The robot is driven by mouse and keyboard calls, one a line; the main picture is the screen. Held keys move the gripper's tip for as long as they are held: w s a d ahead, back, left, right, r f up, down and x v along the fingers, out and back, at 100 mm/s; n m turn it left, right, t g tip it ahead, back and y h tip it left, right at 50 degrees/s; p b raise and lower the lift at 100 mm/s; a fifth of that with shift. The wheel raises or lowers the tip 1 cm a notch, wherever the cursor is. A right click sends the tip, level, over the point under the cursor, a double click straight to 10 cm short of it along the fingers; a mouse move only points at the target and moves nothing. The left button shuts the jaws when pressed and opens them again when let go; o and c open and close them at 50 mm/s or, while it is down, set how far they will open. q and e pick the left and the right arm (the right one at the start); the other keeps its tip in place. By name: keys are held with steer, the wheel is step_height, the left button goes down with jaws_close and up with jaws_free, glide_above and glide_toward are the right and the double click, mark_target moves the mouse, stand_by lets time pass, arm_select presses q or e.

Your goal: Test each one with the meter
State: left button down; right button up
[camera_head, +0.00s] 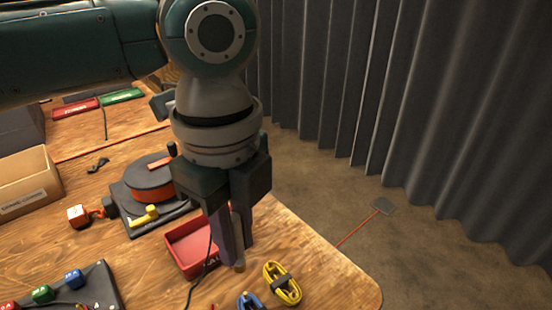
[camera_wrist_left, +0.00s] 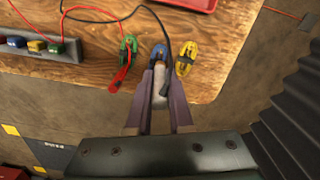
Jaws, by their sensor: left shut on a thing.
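My left gripper (camera_head: 236,255) points down at the table's front right, shut on a slim rod-like probe whose tan tip (camera_head: 239,267) sticks out below the fingers. In the left wrist view the probe (camera_wrist_left: 160,84) looks pale, with a black cable (camera_wrist_left: 168,22) running close to it. A blue looped cable bundle (camera_head: 250,301) lies just in front of the tip; whether they touch I cannot tell. A yellow bundle (camera_head: 283,284) with a black band lies to its right. A green bundle (camera_wrist_left: 128,48) lies left of the blue one, a red lead (camera_wrist_left: 120,78) over it. My right gripper is not in view.
A red tray (camera_head: 181,238) stands behind the gripper. A dark base (camera_head: 152,217) carries a red disc and yellow handle. A dark board (camera_head: 105,285) holds several coloured blocks. A cardboard box (camera_head: 22,190) is at left; red and green trays lie farther back.

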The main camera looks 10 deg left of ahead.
mark_target(239, 264)
arm_select(q)
steer(key=shift+w+f+b, duration=0.1)
steer(key=shift+f+b, duration=0.25)
steer(key=shift+f, duration=0.2)
step_height(239, 264, down, 4)
steer(key=b, duration=0.5)
steer(key=shift+f, duration=0.55)
steer(key=shift+p, duration=0.4)
steer(key=shift+p, duration=0.75)
steer(key=shift+f+b, duration=0.3)
steer(key=shift+f, duration=0.35)
stand_by(0.9)
steer(key=shift+p, duration=0.35)
stand_by(0.4)
